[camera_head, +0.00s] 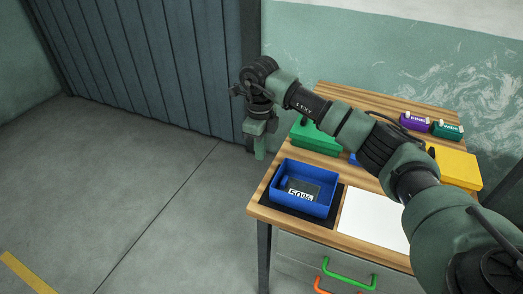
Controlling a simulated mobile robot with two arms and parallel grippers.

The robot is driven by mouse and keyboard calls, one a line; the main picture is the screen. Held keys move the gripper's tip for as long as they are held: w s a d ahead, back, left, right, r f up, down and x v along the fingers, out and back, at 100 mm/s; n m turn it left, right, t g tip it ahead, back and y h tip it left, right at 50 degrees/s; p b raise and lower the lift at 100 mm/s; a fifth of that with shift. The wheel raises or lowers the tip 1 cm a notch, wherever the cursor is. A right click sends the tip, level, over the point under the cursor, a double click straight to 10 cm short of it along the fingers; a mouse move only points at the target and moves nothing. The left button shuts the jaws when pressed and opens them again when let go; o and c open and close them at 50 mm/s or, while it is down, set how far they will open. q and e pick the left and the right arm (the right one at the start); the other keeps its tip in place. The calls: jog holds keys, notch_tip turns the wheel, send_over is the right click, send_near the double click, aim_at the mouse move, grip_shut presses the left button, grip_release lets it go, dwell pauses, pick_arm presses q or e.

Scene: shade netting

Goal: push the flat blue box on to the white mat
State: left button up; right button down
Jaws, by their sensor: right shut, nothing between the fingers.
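A low, open blue box (329,210) with a dark "50%" card inside sits on a black mat (334,222) at the left front of the wooden table. The white mat (370,218) lies to the right of it, bare where it shows; my right arm covers its right side. My right gripper (260,154) points down beyond the table's left edge, behind and left of the blue box. It is shut, empty and apart from the box. My left gripper is out of view.
On the wooden table (260,208) stand a green box (312,138), a yellow box (457,165), and small purple (413,122) and green (447,130) items at the back. A bit of another blue thing (354,160) shows behind my arm. Floor is clear at left.

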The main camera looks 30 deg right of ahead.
jog(key=f+p, duration=0.1)
jog(key=f, duration=0.1)
jog(key=s+d+f+p, duration=0.1)
jog(key=f, duration=0.1)
jog(key=s+d+f+p, duration=0.1)
jog(key=f, duration=0.2)
jog(key=shift+s+f+p, duration=0.1)
jog(key=shift+s+p, duration=0.15)
jog(key=shift+p, duration=0.1)
jog(key=shift+s+d, duration=0.25)
jog(key=shift+s, duration=0.05)
jog(key=shift+f, duration=0.1)
jog(key=shift+w, duration=0.1)
